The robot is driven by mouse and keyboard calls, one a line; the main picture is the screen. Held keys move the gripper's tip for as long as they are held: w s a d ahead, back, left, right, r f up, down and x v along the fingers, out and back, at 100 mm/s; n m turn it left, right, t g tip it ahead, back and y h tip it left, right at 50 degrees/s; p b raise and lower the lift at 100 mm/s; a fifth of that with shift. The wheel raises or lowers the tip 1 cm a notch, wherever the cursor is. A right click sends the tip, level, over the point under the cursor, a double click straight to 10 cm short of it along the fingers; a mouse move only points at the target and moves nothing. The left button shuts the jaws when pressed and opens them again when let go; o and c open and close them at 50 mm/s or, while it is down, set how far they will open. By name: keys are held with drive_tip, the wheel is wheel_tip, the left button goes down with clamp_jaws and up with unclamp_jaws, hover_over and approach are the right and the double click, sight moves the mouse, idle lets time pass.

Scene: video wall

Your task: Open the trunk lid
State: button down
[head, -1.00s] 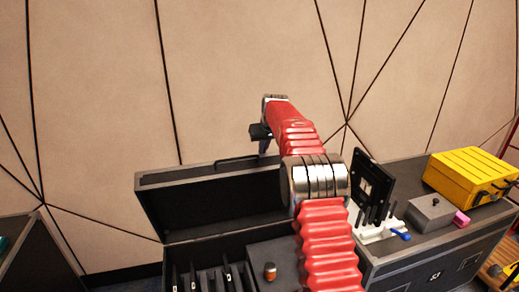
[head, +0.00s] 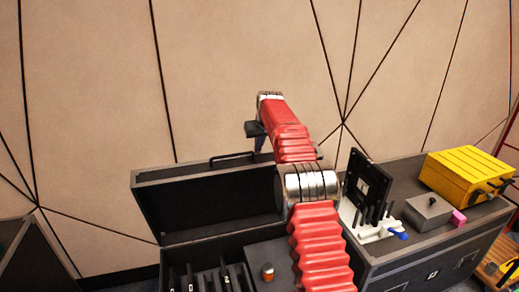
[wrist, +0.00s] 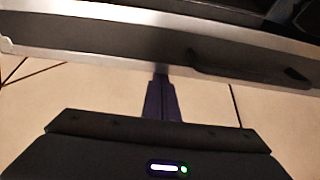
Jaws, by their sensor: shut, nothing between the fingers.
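The trunk lid (head: 205,203) is raised and stands up at the back of the dark trunk (head: 195,246), its inside facing me. A black handle (head: 232,156) sits on the lid's top edge. The red arm reaches over the trunk's right part and hides part of the lid. My gripper (head: 260,146) is just behind the lid's top edge, right of the handle. In the wrist view, my gripper (wrist: 161,82) has its fingers together and empty, with tips by the lid's edge (wrist: 110,38); contact cannot be told. The handle (wrist: 245,74) lies right of the fingers.
Inside the trunk are upright slots and a dark panel with an orange-topped knob (head: 267,272). At right, a dark case holds a yellow box (head: 470,170), a grey box (head: 428,212) and a white tool rack (head: 372,230). A panelled wall stands behind.

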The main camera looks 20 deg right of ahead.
drive_tip(key=shift+w+d+r, duration=0.1)
drive_tip(key=shift+w+r, duration=0.1)
drive_tip(key=shift+w, duration=0.55)
drive_tip(key=shift+r, duration=0.15)
drive_tip(key=s+f+v, duration=0.1)
drive_tip(key=v, duration=0.8)
drive_tip(key=shift+s+r, duration=0.35)
drive_tip(key=shift+s, duration=0.1)
